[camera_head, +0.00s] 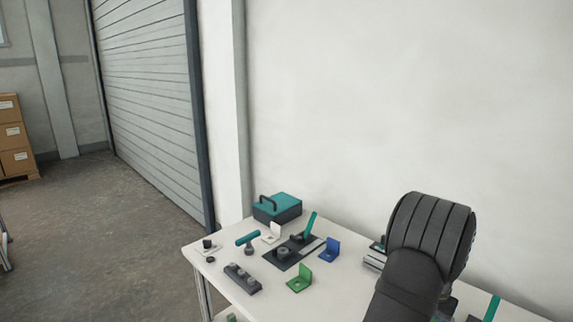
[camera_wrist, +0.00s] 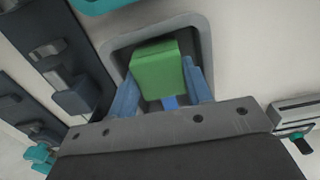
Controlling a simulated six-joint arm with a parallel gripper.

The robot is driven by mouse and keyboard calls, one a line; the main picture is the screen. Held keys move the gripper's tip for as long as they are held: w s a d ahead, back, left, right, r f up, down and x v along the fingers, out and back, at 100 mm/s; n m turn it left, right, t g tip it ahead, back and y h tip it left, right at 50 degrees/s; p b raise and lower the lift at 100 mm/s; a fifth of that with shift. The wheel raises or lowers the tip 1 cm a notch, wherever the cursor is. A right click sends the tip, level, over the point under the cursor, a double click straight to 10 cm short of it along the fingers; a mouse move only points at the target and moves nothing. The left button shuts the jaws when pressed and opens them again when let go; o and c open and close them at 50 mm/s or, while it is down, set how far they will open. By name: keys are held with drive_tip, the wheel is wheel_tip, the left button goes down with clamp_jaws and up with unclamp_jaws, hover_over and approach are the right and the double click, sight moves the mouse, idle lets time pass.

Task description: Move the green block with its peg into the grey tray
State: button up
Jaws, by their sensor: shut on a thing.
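My gripper (camera_wrist: 161,88) shows in the wrist view, its blue fingers on either side of the green block (camera_wrist: 157,66). It is shut on the block. The grey tray (camera_wrist: 206,42), with a raised rounded rim, lies behind and around the block in this view. The block appears over or inside the tray; I cannot tell whether it touches the tray floor. A small blue piece shows just under the block between the fingers; I cannot tell whether it is the peg. In the head view my own arm hides the gripper, block and tray.
On the white table (camera_head: 232,289) stand a green bracket (camera_head: 299,280), a blue bracket (camera_head: 330,250), a dark plate with a teal lever (camera_head: 308,228), and a teal-lidded box (camera_head: 279,207). In the wrist view, dark fixtures (camera_wrist: 72,92) lie left of the tray and a grey device (camera_wrist: 297,114) right.

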drive_tip(key=shift+f, duration=0.1)
idle(0.3)
drive_tip(key=shift+f, duration=0.4)
drive_tip(key=o, duration=0.8)
drive_tip(key=shift+c, duration=0.2)
drive_tip(key=shift+r, duration=3.5)
